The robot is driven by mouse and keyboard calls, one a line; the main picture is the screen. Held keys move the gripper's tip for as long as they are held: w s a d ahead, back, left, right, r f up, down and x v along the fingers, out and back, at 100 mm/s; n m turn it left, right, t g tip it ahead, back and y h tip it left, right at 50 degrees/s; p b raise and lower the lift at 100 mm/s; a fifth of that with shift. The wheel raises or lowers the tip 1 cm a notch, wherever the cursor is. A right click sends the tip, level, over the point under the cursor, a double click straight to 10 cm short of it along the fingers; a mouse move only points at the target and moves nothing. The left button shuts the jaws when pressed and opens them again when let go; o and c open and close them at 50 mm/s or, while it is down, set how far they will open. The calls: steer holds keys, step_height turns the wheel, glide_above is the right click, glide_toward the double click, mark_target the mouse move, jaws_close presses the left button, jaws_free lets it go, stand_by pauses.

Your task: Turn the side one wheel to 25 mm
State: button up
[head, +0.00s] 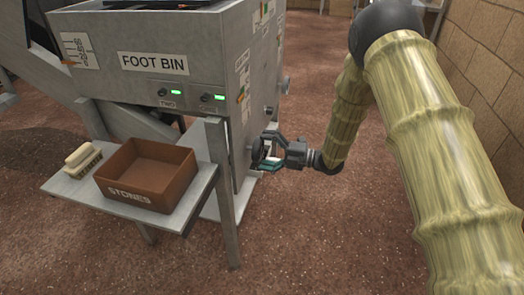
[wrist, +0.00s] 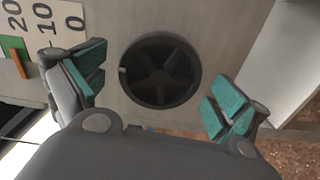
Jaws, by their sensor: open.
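The wheel (wrist: 160,72) is a dark, spoked disc on the grey side wall of the machine, with a small pale mark on the left of its rim. In the wrist view my gripper (wrist: 158,87) is open, with one teal-padded finger on each side of the wheel and gaps between pads and rim. In the head view my gripper (head: 268,150) is at the lower side wall and hides most of the wheel. A scale (wrist: 45,20) shows 20, 10 and 0, with a green band. An orange pointer (wrist: 18,62) stands near the 20 end; its exact reading is unclear.
The machine's front (head: 150,62) reads FOOT BIN. A brown STONES box (head: 118,190) and a brush (head: 82,160) sit on a side table (head: 200,190). A brick wall (head: 490,60) stands at right. The floor right of the machine is open.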

mark_target(261, 150)
steer(key=shift+v, duration=1.9)
steer(key=shift+r+p, duration=0.1)
steer(key=shift+p, duration=0.3)
steer(key=shift+r+m+p, duration=0.15)
steer(key=shift+m+p, duration=0.25)
steer(key=m+p, duration=0.3)
steer(key=m, duration=0.1)
steer(key=shift+m+p, duration=0.3)
steer(key=shift+m, duration=0.1)
steer(key=m+p, duration=0.3)
steer(key=m, duration=0.1)
steer(key=shift+m, duration=0.3)
steer(key=shift+f+m+p, duration=0.25)
steer(key=shift+m+p, duration=0.05)
steer(key=shift+m, duration=0.6)
steer(key=shift+a, duration=0.2)
steer(key=shift+x, duration=1.8)
